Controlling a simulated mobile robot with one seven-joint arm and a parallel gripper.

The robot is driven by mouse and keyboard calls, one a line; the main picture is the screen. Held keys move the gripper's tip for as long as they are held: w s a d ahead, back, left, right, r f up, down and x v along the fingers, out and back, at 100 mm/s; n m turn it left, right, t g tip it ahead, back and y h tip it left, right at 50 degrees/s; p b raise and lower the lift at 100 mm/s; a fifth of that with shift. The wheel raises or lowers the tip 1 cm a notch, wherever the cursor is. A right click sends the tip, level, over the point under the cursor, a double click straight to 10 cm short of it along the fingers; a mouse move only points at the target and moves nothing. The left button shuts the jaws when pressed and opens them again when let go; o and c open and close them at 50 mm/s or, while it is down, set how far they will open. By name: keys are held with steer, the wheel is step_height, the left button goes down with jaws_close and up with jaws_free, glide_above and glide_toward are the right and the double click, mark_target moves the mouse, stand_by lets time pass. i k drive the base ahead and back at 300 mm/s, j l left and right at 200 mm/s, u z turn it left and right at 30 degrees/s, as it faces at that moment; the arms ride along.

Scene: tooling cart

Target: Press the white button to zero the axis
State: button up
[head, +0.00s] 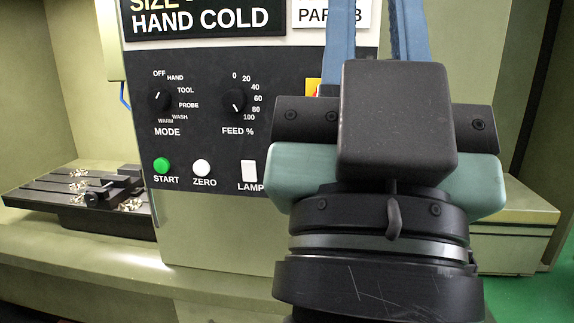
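The white round button (201,167) sits on the black control panel (215,115), above the label ZERO. It is unobstructed in the head view. My gripper (368,45) is to the right of the button and in front of the panel, pointing up. Two blue fingers show apart above its dark body, with a gap between them. Their tips run past the top edge of the picture, so the tips are hidden. The gripper's body covers the right part of the panel.
A green START button (162,166) is just left of the white one, and a white LAMP switch (249,171) is to its right. The MODE knob (160,99) and FEED knob (234,101) are above. A dark slotted table (40,188) with metal chips lies at left.

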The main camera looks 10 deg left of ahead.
mark_target(201, 167)
steer(key=i+l+u, duration=0.6)
steer(key=u, duration=0.15)
